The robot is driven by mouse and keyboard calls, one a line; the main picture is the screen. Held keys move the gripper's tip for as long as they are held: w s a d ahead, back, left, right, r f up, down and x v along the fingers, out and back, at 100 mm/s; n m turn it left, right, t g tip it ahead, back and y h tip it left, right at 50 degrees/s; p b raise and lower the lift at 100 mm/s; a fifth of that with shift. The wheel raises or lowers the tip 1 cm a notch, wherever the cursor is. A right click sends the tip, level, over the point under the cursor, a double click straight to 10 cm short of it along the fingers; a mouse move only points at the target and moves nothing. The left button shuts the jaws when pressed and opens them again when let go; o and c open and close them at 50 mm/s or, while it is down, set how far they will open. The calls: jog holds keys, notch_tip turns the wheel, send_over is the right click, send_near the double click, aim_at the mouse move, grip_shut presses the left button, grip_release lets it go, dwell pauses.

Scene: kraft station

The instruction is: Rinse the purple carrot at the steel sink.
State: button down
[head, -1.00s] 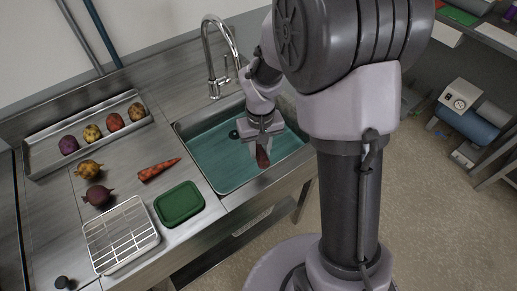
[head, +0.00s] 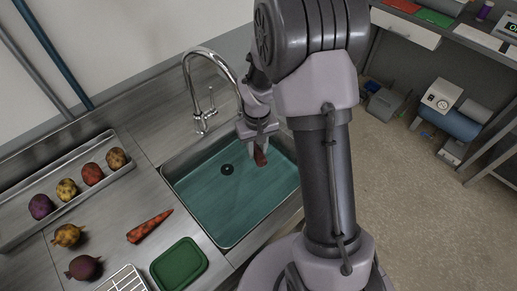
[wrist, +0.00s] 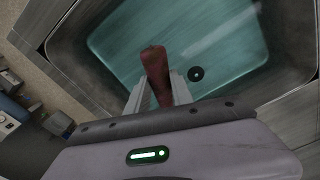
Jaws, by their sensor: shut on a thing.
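The steel sink (head: 225,232) has a teal-looking basin with a dark drain hole (head: 227,169); both also show in the wrist view, with the drain (wrist: 195,74) right of my fingers. My gripper (head: 257,150) is over the back right of the basin. In the wrist view its two pale fingers (wrist: 158,92) are shut on a dark reddish carrot (wrist: 155,66), likely the purple carrot. The carrot (head: 261,158) points downward in the head view. The chrome faucet (head: 188,75) arches close left of my wrist. I see no clear water stream.
An orange-red carrot (head: 150,226) lies on the counter left of the sink. A green tray (head: 178,265), a wire rack (head: 122,281) and two loose round vegetables are nearby. A steel trough (head: 100,150) holds several more at the back left.

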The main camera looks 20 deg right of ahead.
notch_tip(320, 180, down, 14)
jog(key=b, duration=1)
jog(key=shift+f, duration=0.1)
dwell(1.5)
notch_tip(320, 180, up, 15)
jog(key=p, duration=1.2)
jog(key=shift+r, duration=0.2)
jog(key=shift+w, duration=0.1)
